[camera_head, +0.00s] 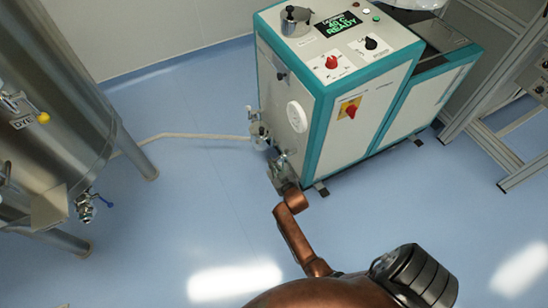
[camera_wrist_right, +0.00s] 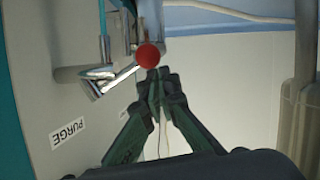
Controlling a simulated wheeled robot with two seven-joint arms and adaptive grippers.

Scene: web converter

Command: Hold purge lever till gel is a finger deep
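The purge lever (camera_wrist_right: 118,76) is a silver bar with a red ball knob (camera_wrist_right: 148,55), on the machine's side panel beside an upside-down PURGE label (camera_wrist_right: 69,132). My right gripper (camera_wrist_right: 156,78) has its dark fingers together, tips right at the knob's lower edge; I cannot tell whether they touch it. No gap shows between the tips. In the head view my right gripper (camera_head: 283,172) is low beside the machine's left face, where the lever is hard to make out. Gel and its depth cannot be made out. My left gripper is not in view.
The white and teal machine (camera_head: 345,105) has a display (camera_head: 338,24) reading READY and a red knob (camera_head: 331,62). A hose (camera_head: 190,136) runs from the steel tank (camera_head: 55,100) toward fittings (camera_head: 258,130) on the machine.

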